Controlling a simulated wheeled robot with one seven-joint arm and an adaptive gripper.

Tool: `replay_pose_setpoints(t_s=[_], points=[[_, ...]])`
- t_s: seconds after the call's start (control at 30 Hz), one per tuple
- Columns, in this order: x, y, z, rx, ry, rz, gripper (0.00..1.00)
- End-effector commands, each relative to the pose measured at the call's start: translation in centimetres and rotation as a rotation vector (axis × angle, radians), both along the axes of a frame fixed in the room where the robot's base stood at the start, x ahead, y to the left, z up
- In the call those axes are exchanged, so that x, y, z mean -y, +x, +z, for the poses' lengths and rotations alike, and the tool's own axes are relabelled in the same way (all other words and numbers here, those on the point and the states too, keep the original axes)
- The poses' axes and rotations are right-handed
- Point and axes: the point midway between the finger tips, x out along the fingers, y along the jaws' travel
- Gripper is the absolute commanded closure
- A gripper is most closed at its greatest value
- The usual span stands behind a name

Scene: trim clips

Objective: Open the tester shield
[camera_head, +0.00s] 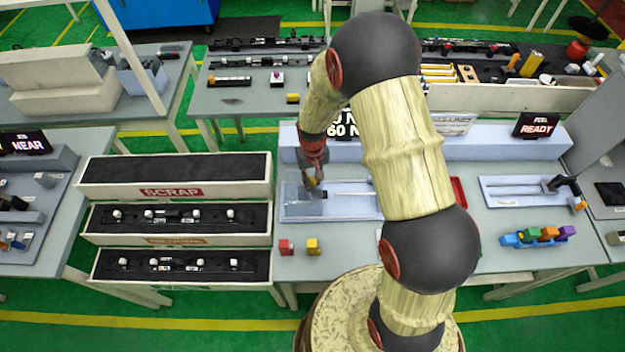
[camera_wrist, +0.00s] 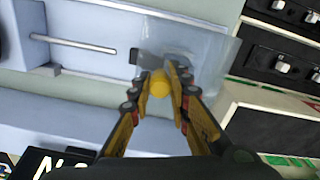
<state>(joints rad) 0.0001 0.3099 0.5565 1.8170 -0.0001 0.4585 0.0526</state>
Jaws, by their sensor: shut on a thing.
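The tester shield (camera_wrist: 205,55) is a clear, see-through panel on the pale blue tester; in the wrist view it lies just beyond my fingertips. In the head view the shield (camera_head: 297,200) is at the left end of the tester bed (camera_head: 350,207). My gripper (camera_wrist: 160,82) has its yellow fingers closed around a round yellow knob (camera_wrist: 159,88) beside the shield. In the head view my gripper (camera_head: 312,184) points down over the shield. A metal rod (camera_wrist: 75,44) runs along the bed towards the shield. How the knob joins the shield is hard to see.
Stacked trays, with SCRAP (camera_head: 172,192) on the top one, stand left of the tester. Coloured blocks (camera_head: 538,236) and a second fixture (camera_head: 530,190) are at the right.

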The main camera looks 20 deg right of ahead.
Motion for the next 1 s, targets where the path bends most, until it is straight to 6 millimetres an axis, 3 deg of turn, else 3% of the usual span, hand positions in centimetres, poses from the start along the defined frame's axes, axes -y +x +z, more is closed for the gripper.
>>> replay_pose_setpoints(t_s=[0.37, 0.47, 0.8, 1.0], points=[[0.0, 0.0, 0.0, 0.001, 0.0, 0.0, 1.0], [0.8, -0.2, 0.0, 0.001, 0.0, -0.003, 1.0], [8.3, -2.6, -0.1, 0.002, 0.0, -0.007, 1.0], [10.8, -3.4, 0.0, 0.003, 0.0, -0.003, 1.0]])
